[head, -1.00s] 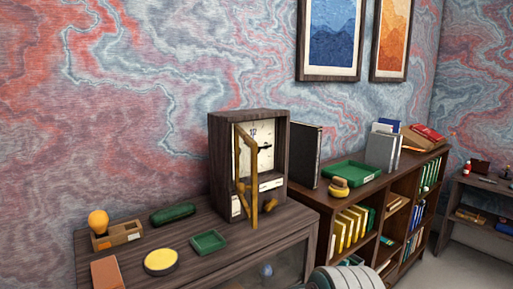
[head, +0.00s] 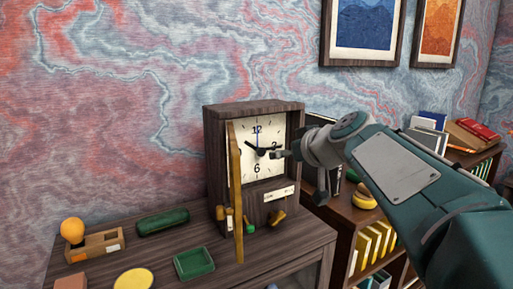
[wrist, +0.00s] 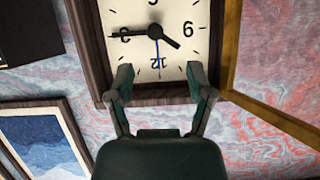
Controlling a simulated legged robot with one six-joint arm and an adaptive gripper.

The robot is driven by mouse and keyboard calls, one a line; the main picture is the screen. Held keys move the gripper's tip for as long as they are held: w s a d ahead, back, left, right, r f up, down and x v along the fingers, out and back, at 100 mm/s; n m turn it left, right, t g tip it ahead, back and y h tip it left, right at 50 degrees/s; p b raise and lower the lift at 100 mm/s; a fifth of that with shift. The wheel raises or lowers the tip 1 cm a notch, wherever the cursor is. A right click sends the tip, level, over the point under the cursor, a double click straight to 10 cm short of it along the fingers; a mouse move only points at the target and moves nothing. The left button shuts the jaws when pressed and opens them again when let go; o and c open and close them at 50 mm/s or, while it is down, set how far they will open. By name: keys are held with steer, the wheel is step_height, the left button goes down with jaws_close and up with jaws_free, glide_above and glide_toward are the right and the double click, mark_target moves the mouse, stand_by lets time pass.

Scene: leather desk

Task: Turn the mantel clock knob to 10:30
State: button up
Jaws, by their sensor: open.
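The dark wooden mantel clock (head: 226,160) stands upright on the cabinet, its yellow-framed door (head: 236,190) swung open. Its cream dial (head: 269,133) also shows upside down in the wrist view (wrist: 140,15). The short thick black hand points near 10, the long black hand near 3, and a thin blue hand at 12. My gripper (head: 283,153) is at the dial's right side; contact is unclear. In the wrist view my gripper (wrist: 160,78) is open and empty, its fingers spread near the 12 edge. Small orange-brown pieces (head: 278,217) sit at the clock's base; I cannot tell which is the knob.
Left on the cabinet are a green case (head: 163,221), a green tray (head: 194,263), a yellow disc (head: 134,280) and a wooden holder (head: 105,245) with an orange bulb (head: 73,231). A bookshelf (head: 340,225) stands at right. The open door juts out left of the dial.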

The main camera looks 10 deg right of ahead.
mark_target(263, 152)
steer(key=x, duration=0.2)
steer(key=r+x, duration=0.1)
steer(key=x, duration=0.4)
steer(key=shift+w+a+r, duration=0.15)
steer(key=shift+w+a, duration=0.1)
steer(key=shift+w, duration=0.1)
steer(key=w, duration=0.1)
steer(key=w+f, duration=0.1)
steer(key=w, duration=0.1)
steer(key=shift+w+d+f, duration=0.1)
steer(key=shift+d+f, duration=0.1)
steer(key=shift+d, duration=0.05)
steer(key=shift+w+d+f, duration=0.1)
steer(key=shift+w+f, duration=0.1)
steer(key=shift+w, duration=0.2)
steer(key=shift+a, duration=0.6)
steer(key=shift+c, duration=0.4)
steer(key=shift+a, duration=0.1)
steer(key=c, duration=0.6)
jaws_close()
steer(key=shift+d, duration=0.35)
